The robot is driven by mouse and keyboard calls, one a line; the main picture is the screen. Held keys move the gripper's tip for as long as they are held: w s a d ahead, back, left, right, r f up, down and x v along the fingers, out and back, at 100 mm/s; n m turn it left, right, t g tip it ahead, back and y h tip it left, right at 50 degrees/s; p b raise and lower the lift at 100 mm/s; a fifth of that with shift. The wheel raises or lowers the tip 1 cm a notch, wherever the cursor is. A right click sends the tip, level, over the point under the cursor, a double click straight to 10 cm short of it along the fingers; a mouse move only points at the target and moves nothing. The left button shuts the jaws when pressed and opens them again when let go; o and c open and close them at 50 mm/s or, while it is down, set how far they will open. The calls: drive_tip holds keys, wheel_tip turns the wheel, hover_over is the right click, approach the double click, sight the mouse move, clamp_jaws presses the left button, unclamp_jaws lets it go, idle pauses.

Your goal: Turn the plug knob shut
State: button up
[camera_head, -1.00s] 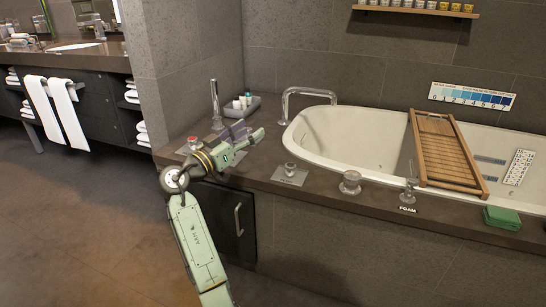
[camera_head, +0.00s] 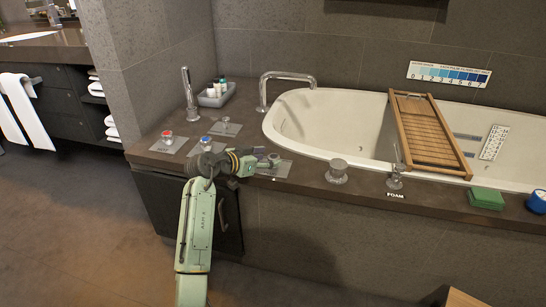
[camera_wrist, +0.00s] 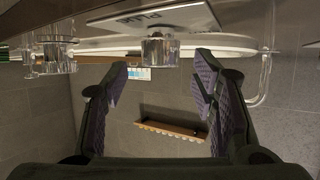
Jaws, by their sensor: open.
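The plug knob (camera_head: 273,158) is a small metal knob on a plate (camera_head: 277,170) at the tub deck's front edge. It also shows in the wrist view (camera_wrist: 158,50), clear and glossy, below a plate lettered PLUG (camera_wrist: 165,17), which appears upside down. My gripper (camera_head: 262,161) is close at the knob's left in the head view, its fingers partly hidden. In the wrist view my gripper (camera_wrist: 160,72) is open and empty, with purple-padded fingers to either side of the knob's line. I cannot tell whether the knob is between the tips or just beyond them.
Red (camera_head: 167,137) and blue (camera_head: 206,141) topped knobs stand left of my gripper. A round knob (camera_head: 337,170) and the foam fixture (camera_head: 394,180) stand to the right. The tall spout (camera_head: 264,92), hand shower (camera_head: 190,95) and wooden tub tray (camera_head: 428,135) rise behind.

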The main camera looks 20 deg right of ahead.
sight(272, 157)
drive_tip(key=shift+x, duration=1.9)
drive_tip(key=shift+c, duration=0.5)
drive_tip(key=c, duration=1.1)
